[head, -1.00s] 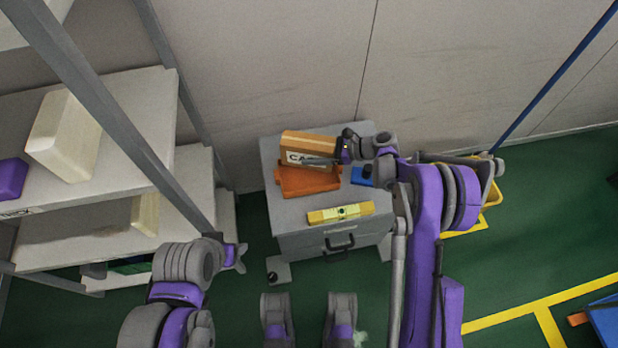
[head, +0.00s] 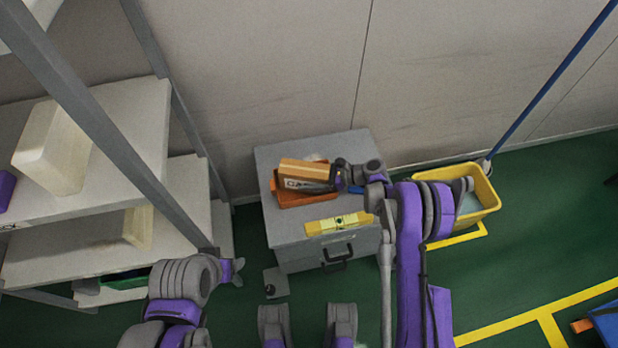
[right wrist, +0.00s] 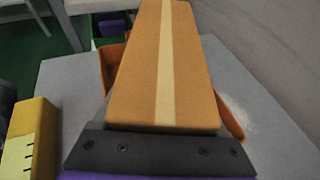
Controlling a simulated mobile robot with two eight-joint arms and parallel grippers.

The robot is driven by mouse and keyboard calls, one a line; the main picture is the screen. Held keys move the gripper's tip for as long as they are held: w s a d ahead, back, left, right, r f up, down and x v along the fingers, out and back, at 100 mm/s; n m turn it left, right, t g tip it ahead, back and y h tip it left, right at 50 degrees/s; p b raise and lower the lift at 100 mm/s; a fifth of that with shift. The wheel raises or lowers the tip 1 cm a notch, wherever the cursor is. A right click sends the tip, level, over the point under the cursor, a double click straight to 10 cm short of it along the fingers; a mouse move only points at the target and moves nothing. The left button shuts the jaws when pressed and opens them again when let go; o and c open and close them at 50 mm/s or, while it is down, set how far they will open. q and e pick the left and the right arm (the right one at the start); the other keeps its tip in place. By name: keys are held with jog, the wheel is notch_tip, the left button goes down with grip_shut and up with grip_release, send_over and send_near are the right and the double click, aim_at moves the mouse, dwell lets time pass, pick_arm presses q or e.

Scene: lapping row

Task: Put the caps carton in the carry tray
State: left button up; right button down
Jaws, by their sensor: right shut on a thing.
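The caps carton (head: 308,170), a brown box with a pale tape stripe and a white label, is in my right gripper (head: 335,178). The gripper is shut on its right end. The carton is over the orange carry tray (head: 310,202) on the grey cabinet and hides most of its inside. In the right wrist view the carton (right wrist: 165,65) stretches away from the jaws, with tray walls (right wrist: 112,68) showing on both sides. I cannot tell whether it touches the tray floor. My left gripper (head: 232,270) is low at the left, away from the cabinet; its jaws are unclear.
A yellow level (head: 338,224) lies near the front of the grey cabinet top (head: 275,232). A blue thing (head: 356,189) is partly hidden by my right gripper. Shelves (head: 120,200) stand at left. A yellow bucket (head: 485,200) stands on the floor at right.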

jog(key=shift+f, duration=0.15)
grip_release()
